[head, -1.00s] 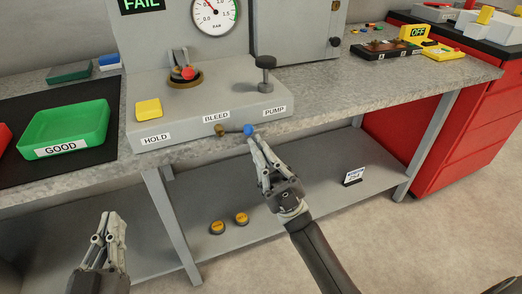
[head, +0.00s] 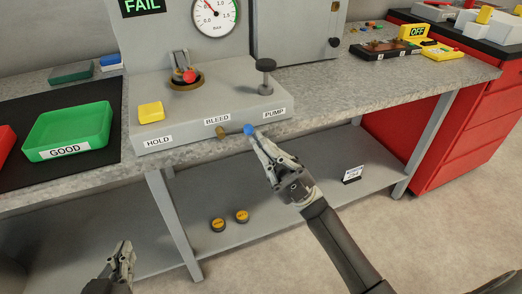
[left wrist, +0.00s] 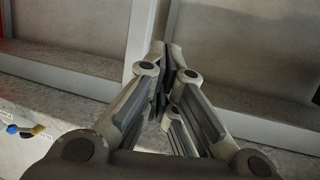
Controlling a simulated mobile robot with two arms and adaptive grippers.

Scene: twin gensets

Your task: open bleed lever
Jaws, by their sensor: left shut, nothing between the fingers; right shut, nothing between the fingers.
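The bleed lever is a short brass handle with a blue knob (head: 249,130) on the front face of the grey test box (head: 190,128), below the BLEED label (head: 217,119). It points to the right, roughly level. My right gripper (head: 257,135) is shut, its fingertips at or just below the blue knob; whether they touch it I cannot tell. My left gripper (head: 124,246) is shut and empty, low in front of the bench at the lower left. In the left wrist view its fingers (left wrist: 168,60) are together, and the blue knob (left wrist: 11,129) shows at the left edge.
The box carries a yellow HOLD block (head: 151,112), a black pump knob (head: 266,65) and a red ball in a fixture (head: 189,76). A green GOOD tray (head: 70,130) stands left. A lower shelf (head: 290,190) and bench leg (head: 175,225) lie below.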

